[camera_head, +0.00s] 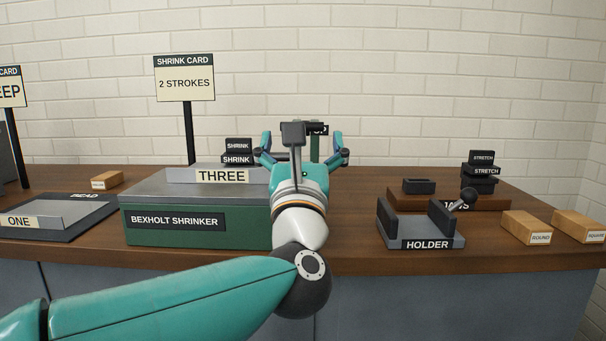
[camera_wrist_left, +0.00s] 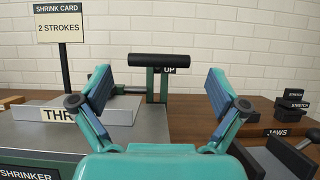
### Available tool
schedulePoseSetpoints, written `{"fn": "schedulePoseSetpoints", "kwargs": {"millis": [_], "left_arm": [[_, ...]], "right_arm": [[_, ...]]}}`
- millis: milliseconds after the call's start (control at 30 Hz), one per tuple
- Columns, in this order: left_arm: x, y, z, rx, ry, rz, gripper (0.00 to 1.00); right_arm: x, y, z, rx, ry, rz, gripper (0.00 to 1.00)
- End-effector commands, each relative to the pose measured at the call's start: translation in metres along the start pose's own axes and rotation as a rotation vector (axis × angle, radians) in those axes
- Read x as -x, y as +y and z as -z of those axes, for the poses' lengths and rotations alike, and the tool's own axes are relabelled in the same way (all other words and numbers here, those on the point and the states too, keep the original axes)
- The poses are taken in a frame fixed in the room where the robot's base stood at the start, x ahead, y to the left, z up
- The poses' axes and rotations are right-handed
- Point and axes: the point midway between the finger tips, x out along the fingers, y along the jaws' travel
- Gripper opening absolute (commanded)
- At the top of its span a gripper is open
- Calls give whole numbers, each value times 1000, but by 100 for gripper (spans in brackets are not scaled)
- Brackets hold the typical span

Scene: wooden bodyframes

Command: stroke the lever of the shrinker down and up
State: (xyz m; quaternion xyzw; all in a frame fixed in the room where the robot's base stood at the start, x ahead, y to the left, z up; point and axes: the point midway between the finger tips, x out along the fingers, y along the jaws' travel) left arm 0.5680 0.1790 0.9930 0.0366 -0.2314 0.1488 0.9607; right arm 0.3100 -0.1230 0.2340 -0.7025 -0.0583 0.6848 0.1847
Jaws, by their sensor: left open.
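The Bexholt shrinker (camera_head: 155,238) is a green box with a grey top on the wooden bench. Its lever has a black crossbar handle (camera_wrist_left: 175,61) on a green post (camera_wrist_left: 164,86), with an UP label (camera_wrist_left: 170,71) beside it. In the head view the green lever post (camera_head: 315,150) is mostly hidden behind my left gripper (camera_head: 302,147). In the left wrist view my left gripper (camera_wrist_left: 160,88) is open and empty, its fingers spread to either side of the post. The handle lies ahead, between and slightly above the fingertips, apparently untouched. My right gripper is not in view.
A plate marked THREE (camera_head: 222,176) sits on the shrinker. The shrink card (camera_head: 185,82) reads 2 STROKES. A holder (camera_head: 432,243), jaw blocks (camera_head: 481,157) and wooden blocks (camera_head: 526,227) stand right; plate ONE (camera_head: 62,214) lies left. A brick wall closes the back.

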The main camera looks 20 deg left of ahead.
Motion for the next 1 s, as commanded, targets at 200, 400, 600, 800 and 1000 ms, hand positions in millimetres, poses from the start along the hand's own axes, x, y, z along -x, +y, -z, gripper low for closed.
{"fn": "schedulePoseSetpoints", "kwargs": {"millis": [200,400,600,800,1000], "left_arm": [[44,-2,1,1,2,4,98],[73,-2,2,1,2,4,98],[82,-2,4,0,3,3,98],[82,-2,3,0,3,2,98],[82,-2,3,0,3,2,98]], "right_arm": [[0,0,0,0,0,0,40],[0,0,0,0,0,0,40],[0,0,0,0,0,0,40],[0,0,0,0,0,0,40],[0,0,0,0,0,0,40]]}}
